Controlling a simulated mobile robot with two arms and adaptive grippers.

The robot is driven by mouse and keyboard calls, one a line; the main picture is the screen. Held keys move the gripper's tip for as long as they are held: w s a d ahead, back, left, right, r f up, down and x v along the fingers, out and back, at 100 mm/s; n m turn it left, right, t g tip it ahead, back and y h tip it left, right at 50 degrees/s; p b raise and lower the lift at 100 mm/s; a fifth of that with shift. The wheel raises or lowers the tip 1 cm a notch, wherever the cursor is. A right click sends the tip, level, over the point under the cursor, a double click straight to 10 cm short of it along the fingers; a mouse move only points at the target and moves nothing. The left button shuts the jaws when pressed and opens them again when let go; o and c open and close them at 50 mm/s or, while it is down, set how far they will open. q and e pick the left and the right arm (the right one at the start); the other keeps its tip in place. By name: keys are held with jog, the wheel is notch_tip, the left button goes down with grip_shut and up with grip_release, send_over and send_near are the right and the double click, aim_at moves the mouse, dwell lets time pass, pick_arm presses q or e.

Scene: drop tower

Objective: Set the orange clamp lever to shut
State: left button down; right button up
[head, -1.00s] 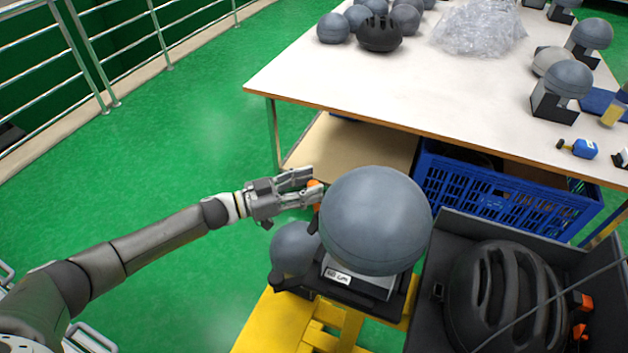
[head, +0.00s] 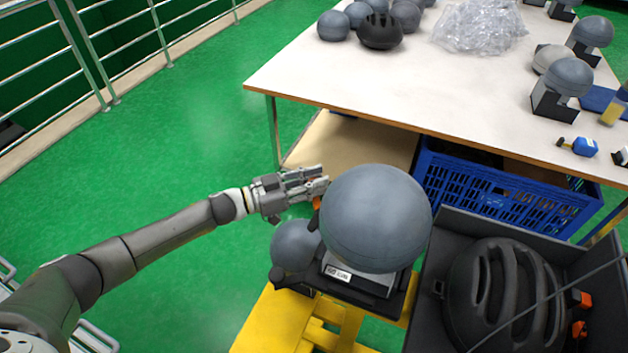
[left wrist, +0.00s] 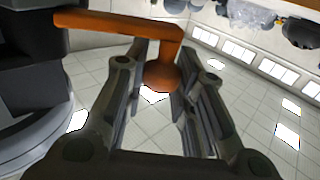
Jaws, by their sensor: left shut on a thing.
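The orange clamp lever (head: 317,203) shows as a small patch just left of the big grey ball (head: 376,217) in the head view. In the left wrist view the lever (left wrist: 118,22) is a bent orange bar that ends in a round knob (left wrist: 163,76). My left gripper (head: 326,180) reaches in from the left, with its fingertips above the orange patch and close to the ball. In the left wrist view its fingers stand on both sides of the knob, shut on it. The clamp's lower parts are mostly hidden by the ball. My right gripper is not in view.
A smaller grey ball (head: 295,246) is below my left gripper, by the yellow stand (head: 272,318). A dark box (head: 440,236) with a black helmet (head: 502,295) stands at the right. The white table (head: 410,85) and blue crate (head: 480,205) are behind.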

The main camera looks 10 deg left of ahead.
pick_arm(q)
jog(key=shift+s+a+r+n+t+y+p, duration=0.1)
jog(key=shift+s+a+n+t+y+p, duration=0.25)
jog(key=shift+n+t+y+p, duration=0.5)
jog(key=shift+s+a+n+t+y+p, duration=0.65)
jog(key=shift+n+t+y+p, duration=0.45)
jog(key=shift+y, duration=0.5)
jog(key=shift+s+a+n+t+y+p, duration=0.6)
jog(key=shift+n+t+y+p, duration=0.2)
jog(key=shift+n+y, duration=0.6)
jog(key=shift+s+a+n+t+y+p, duration=0.6)
jog(key=shift+n+t+y+p, duration=0.35)
jog(key=shift+y, duration=0.8)
jog(key=shift+s+n+y, duration=0.1)
jog(key=shift+n+y, duration=0.2)
jog(key=c, duration=1.2)
grip_release()
jog(key=shift+c, duration=0.2)
